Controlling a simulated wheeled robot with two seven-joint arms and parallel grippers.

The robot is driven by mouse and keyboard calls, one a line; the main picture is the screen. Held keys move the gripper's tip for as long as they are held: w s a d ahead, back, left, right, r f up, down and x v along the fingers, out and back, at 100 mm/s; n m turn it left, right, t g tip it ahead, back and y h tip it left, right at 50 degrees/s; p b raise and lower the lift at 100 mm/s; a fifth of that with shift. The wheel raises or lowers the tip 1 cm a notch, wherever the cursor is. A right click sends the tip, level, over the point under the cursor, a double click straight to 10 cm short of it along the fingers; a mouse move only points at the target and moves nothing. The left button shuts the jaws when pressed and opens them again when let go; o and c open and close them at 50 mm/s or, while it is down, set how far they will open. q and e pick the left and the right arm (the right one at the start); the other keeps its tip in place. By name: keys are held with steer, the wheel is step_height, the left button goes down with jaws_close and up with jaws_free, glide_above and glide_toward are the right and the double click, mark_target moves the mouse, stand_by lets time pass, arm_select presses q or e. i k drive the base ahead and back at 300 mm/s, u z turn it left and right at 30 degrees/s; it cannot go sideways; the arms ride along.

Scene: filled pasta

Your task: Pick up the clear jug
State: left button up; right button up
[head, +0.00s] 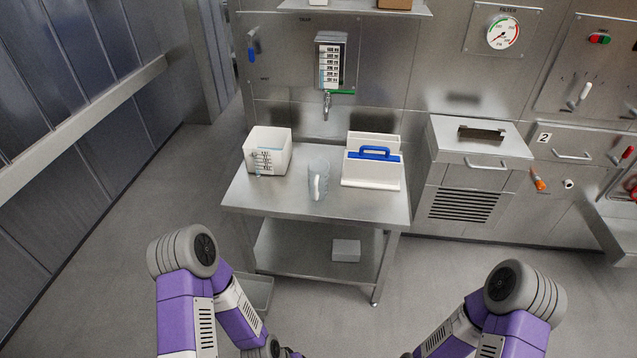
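The clear jug (318,180) stands upright on the steel table (347,206), near the middle of its top. Its white handle faces the front. A white box with printed markings stands to its left, and a white caddy with a blue handle stands to its right. Both of my purple arms come in at the bottom of the head view, well short of the table. My grippers are not visible; the lower parts of both arms run out of the bottom edge.
The white box (280,140) and the caddy (372,172) flank the jug with gaps between. A tap (326,104) hangs from the wall behind it. A steel cabinet (475,190) stands right of the table. The floor in front is mostly clear.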

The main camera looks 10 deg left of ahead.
mark_target(318, 169)
steer(key=k, duration=0.5)
steer(key=u, duration=0.75)
steer(key=i, duration=1.05)
steer(key=z, duration=0.4)
